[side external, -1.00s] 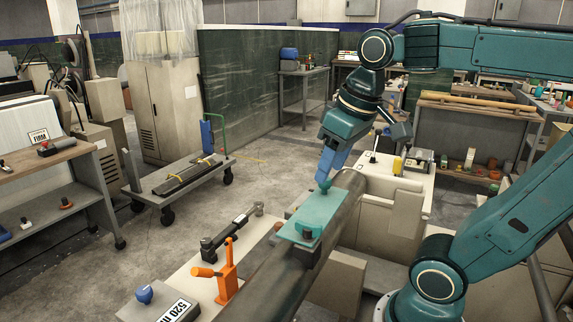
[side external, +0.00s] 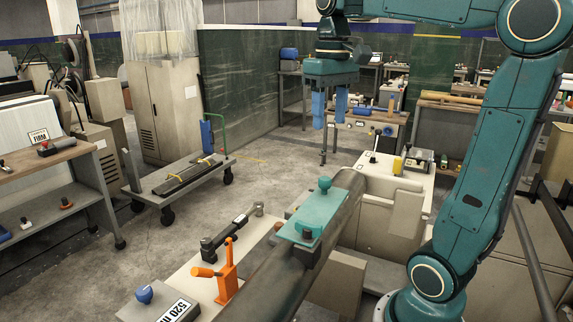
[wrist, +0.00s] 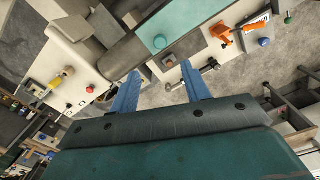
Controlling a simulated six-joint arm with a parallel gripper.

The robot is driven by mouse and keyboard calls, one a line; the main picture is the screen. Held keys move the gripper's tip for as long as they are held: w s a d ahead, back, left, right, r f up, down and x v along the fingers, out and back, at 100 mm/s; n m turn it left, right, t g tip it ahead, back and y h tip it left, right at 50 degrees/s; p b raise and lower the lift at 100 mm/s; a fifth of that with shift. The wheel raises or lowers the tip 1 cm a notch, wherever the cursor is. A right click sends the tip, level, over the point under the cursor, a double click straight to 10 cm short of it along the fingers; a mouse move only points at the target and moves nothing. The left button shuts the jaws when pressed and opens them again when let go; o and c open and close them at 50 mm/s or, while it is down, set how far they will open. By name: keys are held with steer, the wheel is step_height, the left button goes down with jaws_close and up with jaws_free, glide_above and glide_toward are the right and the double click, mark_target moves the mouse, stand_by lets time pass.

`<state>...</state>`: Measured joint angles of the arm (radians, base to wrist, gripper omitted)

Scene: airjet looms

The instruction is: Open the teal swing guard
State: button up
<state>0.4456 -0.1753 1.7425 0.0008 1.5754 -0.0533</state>
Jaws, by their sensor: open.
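In the wrist view my gripper (wrist: 160,70) is open and empty.
An orange toggle clamp (side external: 228,272), a blue knob (side external: 144,294) and a dark bar-shaped fitting (side external: 228,235) sit on the pale bench left of the beam. A yellow-topped fitting (side external: 397,165) stands behind. A cart (side external: 180,178) stands on the floor at left.

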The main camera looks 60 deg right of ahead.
mark_target(326, 179)
steer(key=shift+f, duration=6.8)
steer(key=shift+c, duration=0.5)
jaws_close()
